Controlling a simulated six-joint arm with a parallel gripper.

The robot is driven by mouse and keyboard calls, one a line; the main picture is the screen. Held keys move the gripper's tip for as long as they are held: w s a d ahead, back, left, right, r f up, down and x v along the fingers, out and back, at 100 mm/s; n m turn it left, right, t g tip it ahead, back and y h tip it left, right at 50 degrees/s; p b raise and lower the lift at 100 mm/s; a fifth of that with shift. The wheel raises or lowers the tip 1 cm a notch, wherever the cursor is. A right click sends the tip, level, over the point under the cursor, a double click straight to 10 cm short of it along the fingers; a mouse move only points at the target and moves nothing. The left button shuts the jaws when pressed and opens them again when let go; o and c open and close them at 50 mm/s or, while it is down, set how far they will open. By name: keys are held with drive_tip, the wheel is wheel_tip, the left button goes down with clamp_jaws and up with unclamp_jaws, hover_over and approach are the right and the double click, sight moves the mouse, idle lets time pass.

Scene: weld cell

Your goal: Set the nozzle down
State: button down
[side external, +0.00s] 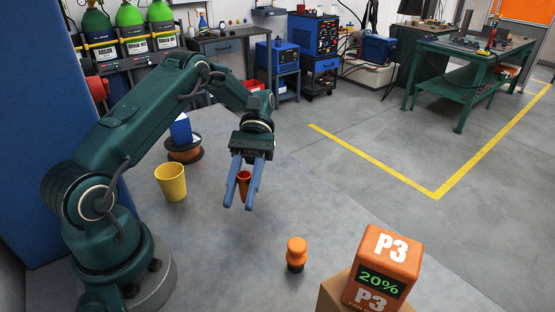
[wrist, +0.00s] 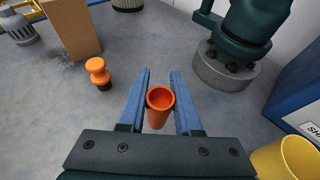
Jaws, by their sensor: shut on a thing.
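The nozzle (side external: 244,184) is a small orange-copper tapered cup. It sits upright between the two blue fingers of my gripper (side external: 240,202), its open mouth facing up. In the wrist view the nozzle (wrist: 160,104) shows between the fingers of my gripper (wrist: 160,76), with its dark orange inside visible. My gripper is shut on it and points down over the grey table (side external: 210,265). The fingers partly hide the nozzle in the side view. I cannot tell whether its base touches the table.
A yellow cup (side external: 171,182) and a spool (side external: 184,150) with a blue box (side external: 181,130) on it stand left. An orange knobbed piece (side external: 296,254) stands in front, near an orange P3 block (side external: 383,265) on a cardboard box (side external: 333,292). The table around my gripper is clear.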

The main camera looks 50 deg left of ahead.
drive_tip(key=w+d+r+n+t+h, duration=0.1)
drive_tip(key=w+r+n+t+h, duration=0.2)
drive_tip(key=w+r+n+t, duration=1)
drive_tip(key=w+d+f, duration=0.1)
drive_tip(key=d+f, duration=0.2)
drive_tip(key=f, duration=0.1)
drive_tip(key=d+f+t, duration=0.1)
drive_tip(key=d+f, duration=0.3)
drive_tip(key=f, duration=0.1)
drive_tip(key=w+d+f+t, duration=0.1)
drive_tip(key=d+f, duration=0.3)
drive_tip(key=f, duration=0.1)
drive_tip(key=shift+w+d+f+n, duration=0.2)
drive_tip(key=shift+w+d+n, duration=0.05)
drive_tip(key=shift+w+n, duration=0.15)
drive_tip(key=shift+f, duration=2)
drive_tip(key=c, duration=0.6)
unclamp_jaws()
drive_tip(key=shift+f, duration=0.15)
